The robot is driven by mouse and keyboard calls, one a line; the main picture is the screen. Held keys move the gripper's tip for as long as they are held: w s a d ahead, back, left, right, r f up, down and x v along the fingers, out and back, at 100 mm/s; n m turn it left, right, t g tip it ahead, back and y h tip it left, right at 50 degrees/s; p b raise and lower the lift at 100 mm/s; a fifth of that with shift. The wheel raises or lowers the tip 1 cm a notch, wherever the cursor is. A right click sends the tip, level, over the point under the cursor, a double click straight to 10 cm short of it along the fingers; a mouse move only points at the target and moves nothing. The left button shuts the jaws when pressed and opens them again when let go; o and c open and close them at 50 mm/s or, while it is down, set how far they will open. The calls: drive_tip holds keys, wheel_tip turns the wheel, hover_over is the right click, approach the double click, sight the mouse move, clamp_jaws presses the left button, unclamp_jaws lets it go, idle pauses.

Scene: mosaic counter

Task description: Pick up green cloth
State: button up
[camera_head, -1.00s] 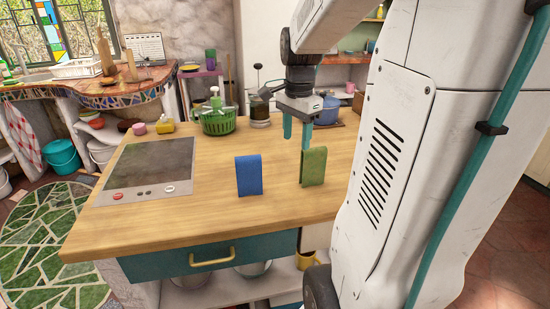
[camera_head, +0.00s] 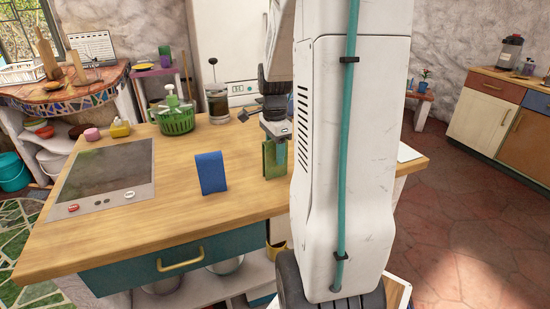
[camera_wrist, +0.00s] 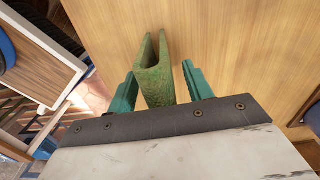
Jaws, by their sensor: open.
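The green cloth (camera_head: 269,160) stands folded and upright on the wooden counter, to the right of a blue cloth (camera_head: 211,172). In the wrist view the green cloth (camera_wrist: 155,75) shows as a folded V shape between the two teal fingers of my gripper (camera_wrist: 157,88). The fingers are apart, with a gap on each side of the cloth. In the head view my gripper (camera_head: 277,145) is right at the green cloth, with one finger seen beside it and the rest partly hidden by my arm.
The counter (camera_head: 120,225) has a cooktop (camera_head: 103,177) on the left. A green basket (camera_head: 175,118) and a glass jar (camera_head: 217,103) stand at its back edge. The wood between the cooktop and the blue cloth is clear.

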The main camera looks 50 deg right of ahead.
drive_tip(key=c, duration=1.1)
drive_tip(key=shift+r, duration=0.1)
